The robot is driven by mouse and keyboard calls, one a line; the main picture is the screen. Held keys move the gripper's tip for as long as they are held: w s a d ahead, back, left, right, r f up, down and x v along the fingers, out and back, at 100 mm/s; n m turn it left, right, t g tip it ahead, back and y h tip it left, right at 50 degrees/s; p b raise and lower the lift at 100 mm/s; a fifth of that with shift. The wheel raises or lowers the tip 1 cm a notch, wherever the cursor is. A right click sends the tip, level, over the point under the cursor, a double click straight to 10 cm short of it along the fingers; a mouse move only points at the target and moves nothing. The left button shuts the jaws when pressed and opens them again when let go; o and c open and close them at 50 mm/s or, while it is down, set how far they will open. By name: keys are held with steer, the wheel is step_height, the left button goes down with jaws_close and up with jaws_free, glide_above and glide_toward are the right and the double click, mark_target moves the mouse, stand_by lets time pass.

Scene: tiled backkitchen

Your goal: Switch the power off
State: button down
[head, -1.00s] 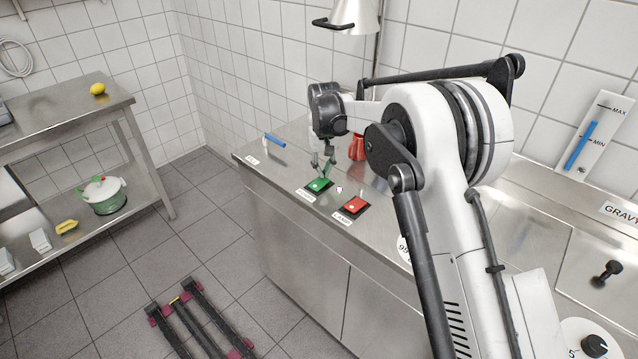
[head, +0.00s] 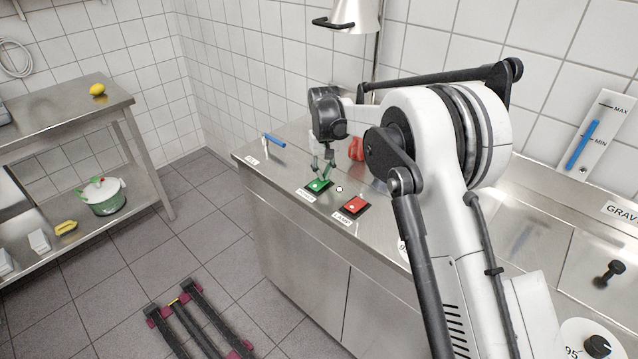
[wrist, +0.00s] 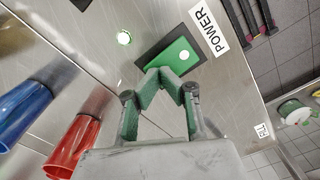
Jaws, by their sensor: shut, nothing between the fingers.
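A green switch (head: 319,187) on a black plate sits on the steel counter near its front edge. In the wrist view the green switch (wrist: 180,55) has a pale round dot and a POWER label (wrist: 209,30) beside it. My gripper (head: 323,176) points down at it, fingers shut and empty. In the wrist view the fingertips of my gripper (wrist: 165,74) overlap the switch's near edge; I cannot tell whether they touch it.
A red switch (head: 355,205) labelled LAMP lies right of the green one. A red cup (wrist: 72,146) and a blue cup (wrist: 22,108) stand beside my gripper. A blue-handled lever (head: 274,141) is at the counter's left end. A lamp hood (head: 350,14) hangs above.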

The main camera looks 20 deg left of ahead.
steer(key=shift+f, duration=0.25)
steer(key=shift+r, duration=0.15)
steer(key=shift+r+p, duration=0.85)
steer(key=shift+r, duration=2.55)
